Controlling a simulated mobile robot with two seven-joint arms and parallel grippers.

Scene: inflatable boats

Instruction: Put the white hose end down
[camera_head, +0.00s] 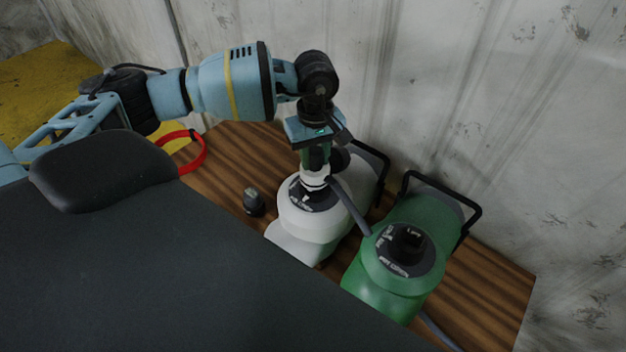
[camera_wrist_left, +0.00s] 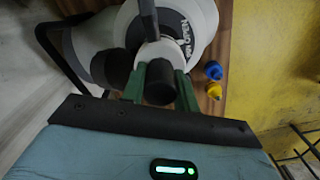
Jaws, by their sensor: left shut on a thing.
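My left gripper (camera_head: 315,165) points down over the top of the white pump (camera_head: 322,226). Its green fingers are shut on the white hose end (camera_head: 315,180). In the left wrist view the white hose end (camera_wrist_left: 158,52) sits between the two green fingers (camera_wrist_left: 160,85), with a black cylindrical part on the near side. A grey hose (camera_head: 351,208) runs from it down to the right, towards the green pump (camera_head: 402,272). The hose end overlaps the white pump's black dial; I cannot tell whether they touch. My right gripper is not in view.
The pumps stand on a brown wooden table (camera_head: 233,149) against a grey wall. A small black cap (camera_head: 253,201) and a red ring (camera_head: 195,151) lie to the left. Blue (camera_wrist_left: 213,70) and yellow (camera_wrist_left: 214,91) caps show in the wrist view.

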